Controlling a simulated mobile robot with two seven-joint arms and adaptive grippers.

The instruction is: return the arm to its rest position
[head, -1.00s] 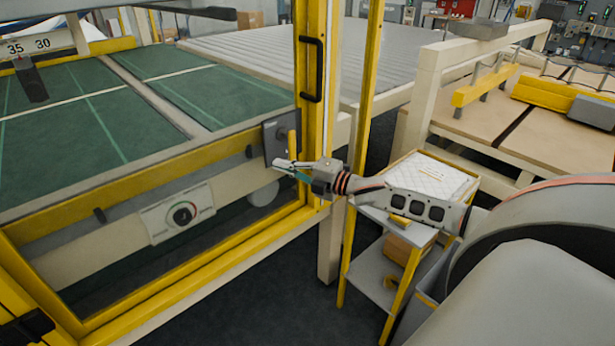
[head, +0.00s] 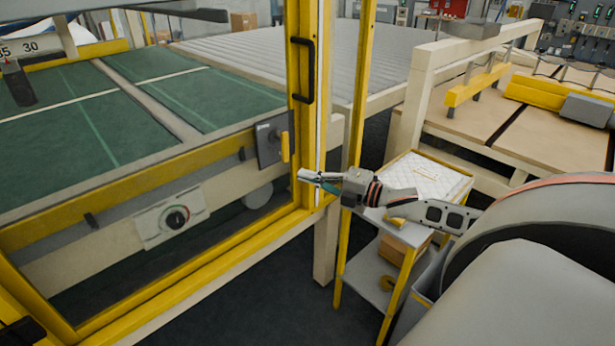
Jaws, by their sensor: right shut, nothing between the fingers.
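My right gripper (head: 308,178) is shut and empty. It is in the middle of the head view, in front of the yellow door frame post (head: 306,140) and pointing left. My right arm (head: 405,203) reaches in from the right, in front of the small cart. A grey switch plate with a yellow handle (head: 272,140) is to the left of the gripper, apart from it. A dial panel (head: 171,216) is on the beam lower left. My left gripper is not in view.
A cart with yellow legs (head: 339,279) stands beneath my forearm, with a white quilted pad (head: 430,180) on top and a cardboard box below. A black door handle (head: 302,70) is on the post. A wooden-topped table (head: 480,117) is at right. Dark floor (head: 230,290) is clear.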

